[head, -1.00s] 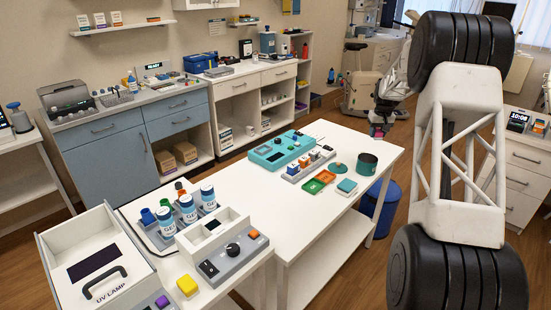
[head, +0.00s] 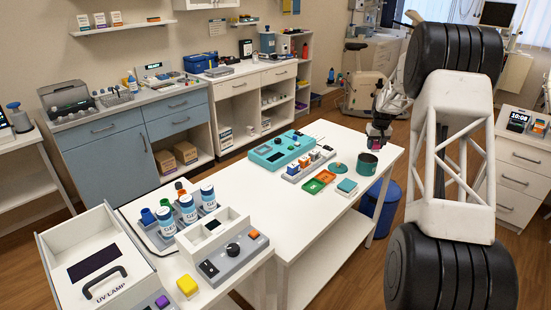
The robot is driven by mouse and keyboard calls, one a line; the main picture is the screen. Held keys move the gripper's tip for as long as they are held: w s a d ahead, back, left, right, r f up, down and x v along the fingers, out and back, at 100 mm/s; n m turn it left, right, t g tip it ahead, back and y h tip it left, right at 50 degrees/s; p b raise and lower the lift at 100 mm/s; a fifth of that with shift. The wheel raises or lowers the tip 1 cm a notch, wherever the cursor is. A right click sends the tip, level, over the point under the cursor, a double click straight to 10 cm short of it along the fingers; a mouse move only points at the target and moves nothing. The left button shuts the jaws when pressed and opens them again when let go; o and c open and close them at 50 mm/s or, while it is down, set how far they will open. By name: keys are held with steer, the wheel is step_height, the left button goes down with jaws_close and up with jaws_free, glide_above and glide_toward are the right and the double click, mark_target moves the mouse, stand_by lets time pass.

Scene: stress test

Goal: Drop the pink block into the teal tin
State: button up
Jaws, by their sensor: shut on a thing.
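My gripper (head: 377,141) is at the far right end of the white table, with its fingers pointing down. It is shut on a small pink block (head: 377,146), of which only a little shows between the fingers. The teal tin (head: 367,165) is a dark green-teal open cylinder standing upright on the table near its right edge. The block is above the tin's far right rim in the picture. I cannot tell whether it is over the opening. A round teal lid (head: 337,168) lies on the table to the left of the tin.
A grey rack with several small blocks (head: 305,166) and a teal device (head: 279,151) stand to the left. A blue bin (head: 383,205) is below the table.

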steer(key=shift+f, duration=0.1)
steer(key=o, duration=1)
steer(key=shift+o, duration=0.2)
steer(key=shift+s+r, duration=0.25)
steer(key=shift+r, duration=1.7)
steer(key=shift+s+r, duration=0.2)
steer(key=shift+r, duration=1.75)
